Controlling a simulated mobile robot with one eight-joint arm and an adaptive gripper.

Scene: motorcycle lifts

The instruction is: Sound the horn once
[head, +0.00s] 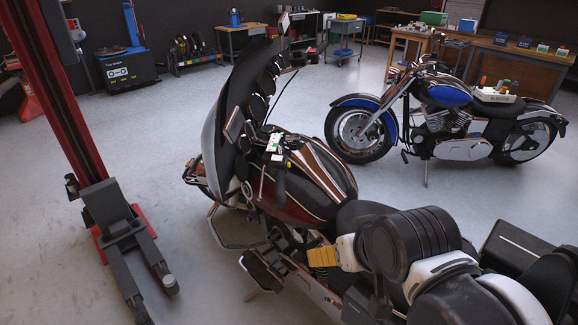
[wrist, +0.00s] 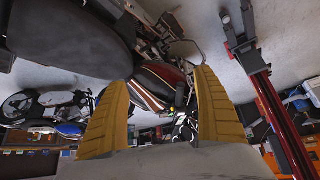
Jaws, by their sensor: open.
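The near motorcycle (head: 312,172) has a dark red striped tank, a tall fairing with round gauges and a dark seat. A small green and white control (head: 275,146) sits at its near handlebar grip, below the gauges. I cannot make out a horn button. My gripper (head: 322,256) is low beside the motorcycle, nearer to me than the tank and well apart from the grip. In the wrist view my gripper (wrist: 160,80) has its two yellow fingers wide apart with nothing between them. The tank (wrist: 160,80) shows beyond the fingers in that view, which is upside down.
A blue motorcycle (head: 447,95) stands behind on the right, with a box of bottles (head: 497,95) on or behind its seat. A red lift post (head: 55,90) with dark feet rises at left. Benches (head: 520,55) line the back. The floor between is clear.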

